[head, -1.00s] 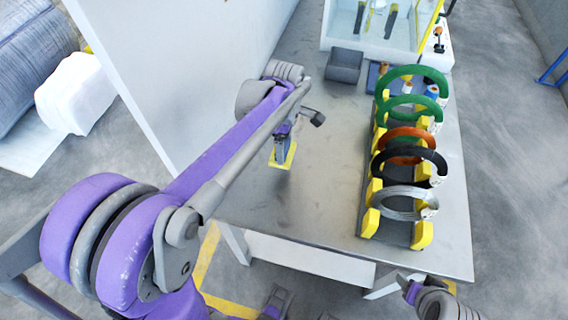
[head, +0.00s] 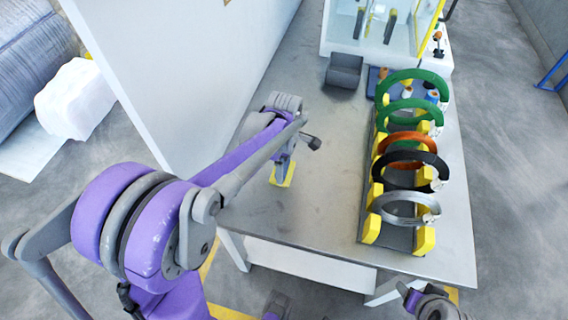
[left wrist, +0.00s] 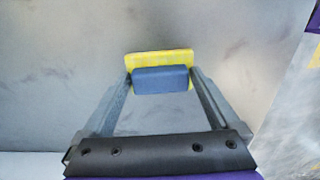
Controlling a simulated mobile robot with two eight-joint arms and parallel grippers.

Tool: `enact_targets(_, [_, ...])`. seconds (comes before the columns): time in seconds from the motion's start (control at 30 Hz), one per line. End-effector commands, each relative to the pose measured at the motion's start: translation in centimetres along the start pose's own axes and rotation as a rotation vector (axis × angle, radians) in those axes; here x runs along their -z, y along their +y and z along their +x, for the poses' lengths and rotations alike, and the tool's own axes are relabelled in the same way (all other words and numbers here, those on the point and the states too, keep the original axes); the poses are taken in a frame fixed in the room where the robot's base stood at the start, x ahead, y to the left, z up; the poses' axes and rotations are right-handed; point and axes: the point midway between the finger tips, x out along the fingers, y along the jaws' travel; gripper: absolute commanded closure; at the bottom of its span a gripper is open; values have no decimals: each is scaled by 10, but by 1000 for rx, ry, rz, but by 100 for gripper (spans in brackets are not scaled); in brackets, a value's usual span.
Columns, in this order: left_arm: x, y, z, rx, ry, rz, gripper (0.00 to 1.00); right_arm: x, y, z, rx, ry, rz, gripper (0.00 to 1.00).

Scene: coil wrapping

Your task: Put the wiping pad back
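The wiping pad, a yellow pad (head: 284,174) with a blue block on its back, is held by my left gripper over the left part of the grey table. In the left wrist view, the fingers of my left gripper (left wrist: 162,80) press on both ends of the blue block (left wrist: 160,79), and the yellow pad (left wrist: 160,57) shows beyond it. I cannot tell whether the pad touches the table. Parts of my right arm show at the bottom edge of the head view; its fingers cannot be made out.
A rack with yellow supports (head: 370,228) holds green, orange, black and grey coils on the table's right side. A dark grey box-like holder (head: 344,70) stands at the back, near a glass-walled case (head: 330,42). A white wall panel (head: 190,70) borders the left. The middle table is clear.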

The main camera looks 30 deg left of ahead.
Motion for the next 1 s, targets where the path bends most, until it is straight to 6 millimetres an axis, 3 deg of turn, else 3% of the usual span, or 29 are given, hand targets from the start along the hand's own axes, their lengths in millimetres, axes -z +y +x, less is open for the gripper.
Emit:
enact_targets(0.37, [0,0,-10,0,0,0,0,2,0,-4,0,1,0,34])
enact_targets(0.8, [0,0,-98,0,0,0,0,8,0,-13,0,5,0,34])
enact_targets(1.0, [0,0,-120,0,0,1,0,10,0,-14,0,6,0,34])
